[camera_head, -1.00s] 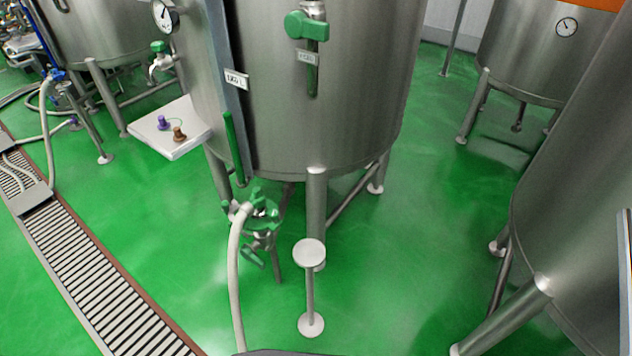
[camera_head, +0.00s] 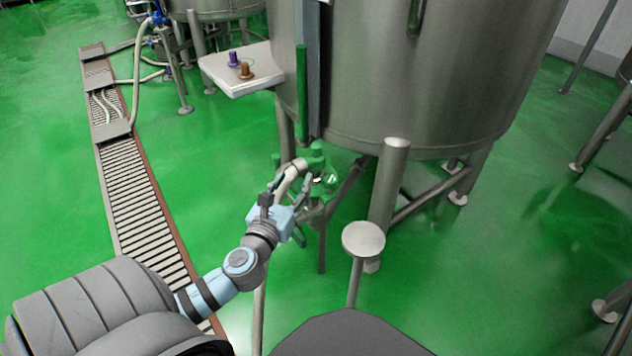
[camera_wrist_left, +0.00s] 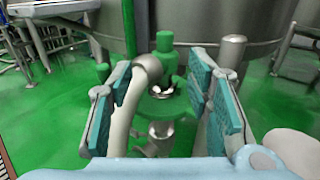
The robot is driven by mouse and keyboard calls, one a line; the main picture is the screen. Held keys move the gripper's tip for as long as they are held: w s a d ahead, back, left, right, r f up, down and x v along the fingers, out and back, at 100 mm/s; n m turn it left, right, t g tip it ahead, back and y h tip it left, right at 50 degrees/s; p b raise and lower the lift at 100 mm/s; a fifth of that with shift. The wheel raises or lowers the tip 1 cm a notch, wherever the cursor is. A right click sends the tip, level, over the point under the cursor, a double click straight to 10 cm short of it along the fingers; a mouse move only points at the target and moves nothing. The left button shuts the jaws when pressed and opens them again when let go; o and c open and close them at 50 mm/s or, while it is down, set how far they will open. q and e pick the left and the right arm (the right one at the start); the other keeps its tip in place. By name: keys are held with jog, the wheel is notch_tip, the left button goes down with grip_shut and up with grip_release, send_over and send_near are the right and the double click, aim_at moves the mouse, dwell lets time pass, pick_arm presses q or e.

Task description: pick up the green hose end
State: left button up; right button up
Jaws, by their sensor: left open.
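A pale hose (camera_head: 296,167) bends over at its upper end and meets the green fitting (camera_head: 318,156) under the big tank. My left gripper (camera_head: 293,186) is open and close around the bend of the hose. In the left wrist view the hose end (camera_wrist_left: 147,70) lies between the open pads, nearer the left one. The green fitting (camera_wrist_left: 165,42) stands just beyond the pads. I cannot tell whether a pad touches the hose. In the head view my gripper and arm hide part of the hose. My right gripper is not in view.
The steel tank (camera_head: 440,80) stands on legs behind the fitting. A round-topped metal post (camera_head: 363,239) is right of my gripper. A white shelf (camera_head: 225,77) with a purple and a brown piece is at upper left. A floor drain (camera_head: 130,180) runs along the left.

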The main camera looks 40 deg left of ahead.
aim_at(314, 149)
pick_arm(q)
jog(key=b+x, duration=0.1)
jog(key=x, duration=0.3)
jog(key=b+x, duration=0.1)
jog(key=x, duration=0.3)
jog(key=b+x, duration=0.1)
jog(key=x, duration=0.4)
jog(key=shift+w+d+r, duration=0.2)
jog(key=shift+d+r, duration=0.05)
jog(key=shift+d, duration=0.1)
jog(key=shift+w+a, duration=0.1)
jog(key=shift+w, duration=0.2)
jog(key=shift+r, duration=0.15)
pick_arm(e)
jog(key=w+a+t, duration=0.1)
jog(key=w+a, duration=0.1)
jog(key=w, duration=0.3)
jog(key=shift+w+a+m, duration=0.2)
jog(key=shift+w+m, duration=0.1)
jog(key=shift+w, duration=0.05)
pick_arm(q)
jog(key=shift+s, duration=0.1)
grip_shut()
